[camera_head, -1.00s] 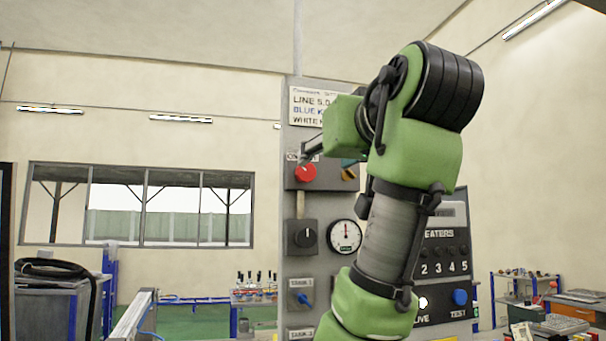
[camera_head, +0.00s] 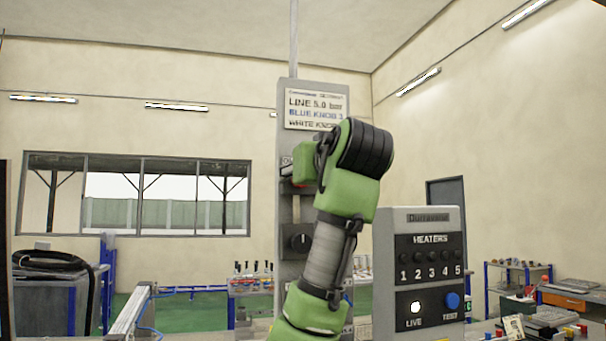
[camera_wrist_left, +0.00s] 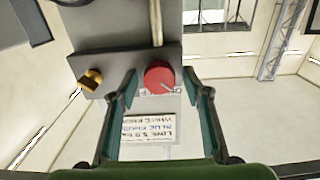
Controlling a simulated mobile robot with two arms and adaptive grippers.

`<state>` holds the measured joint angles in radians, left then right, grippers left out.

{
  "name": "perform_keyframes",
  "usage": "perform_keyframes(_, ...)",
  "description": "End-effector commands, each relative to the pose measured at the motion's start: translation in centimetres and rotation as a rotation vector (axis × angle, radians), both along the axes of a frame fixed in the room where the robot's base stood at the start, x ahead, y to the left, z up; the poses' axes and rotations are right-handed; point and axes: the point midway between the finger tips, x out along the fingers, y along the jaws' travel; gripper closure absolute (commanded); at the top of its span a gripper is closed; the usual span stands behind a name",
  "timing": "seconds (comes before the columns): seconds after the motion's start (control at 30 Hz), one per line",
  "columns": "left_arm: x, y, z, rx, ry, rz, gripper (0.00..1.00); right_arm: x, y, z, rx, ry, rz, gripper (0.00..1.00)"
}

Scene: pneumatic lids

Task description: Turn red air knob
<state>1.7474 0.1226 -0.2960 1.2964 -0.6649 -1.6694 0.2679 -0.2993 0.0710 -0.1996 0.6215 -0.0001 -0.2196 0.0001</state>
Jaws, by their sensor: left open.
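The red knob (camera_wrist_left: 159,78) is round and sits on a dark plate on the grey panel (camera_wrist_left: 95,60) in the left wrist view, where the panel appears upside down. My left gripper (camera_wrist_left: 161,86) is open, with one teal finger on each side of the knob. In the head view my green left arm covers most of the panel's upper part, and only a sliver of red shows below the gripper. My right gripper is not in view.
A grey heater box (camera_head: 425,262) stands to the right. Benches line the room behind.

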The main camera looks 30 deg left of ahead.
Motion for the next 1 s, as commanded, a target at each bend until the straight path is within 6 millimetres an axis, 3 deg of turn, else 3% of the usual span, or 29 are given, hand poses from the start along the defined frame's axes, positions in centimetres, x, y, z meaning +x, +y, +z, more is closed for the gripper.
perform_keyframes(0.1,-0.01,-0.02,-0.01,0.0,0.0,0.0,0.58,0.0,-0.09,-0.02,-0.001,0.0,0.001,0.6)
perform_keyframes(0.23,-0.02,-0.04,0.0,0.0,0.0,0.0,0.92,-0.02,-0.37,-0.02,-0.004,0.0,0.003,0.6)
perform_keyframes(0.27,-0.02,-0.04,0.01,0.0,0.0,0.0,0.94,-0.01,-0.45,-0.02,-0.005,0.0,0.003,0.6)
perform_keyframes(0.67,-0.01,-0.09,0.03,0.033,0.037,-0.001,0.94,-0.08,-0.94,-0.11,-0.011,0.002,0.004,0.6)
perform_keyframes(1.0,0.04,-0.18,0.05,0.188,0.218,-0.001,0.94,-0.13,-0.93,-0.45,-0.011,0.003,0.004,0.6)
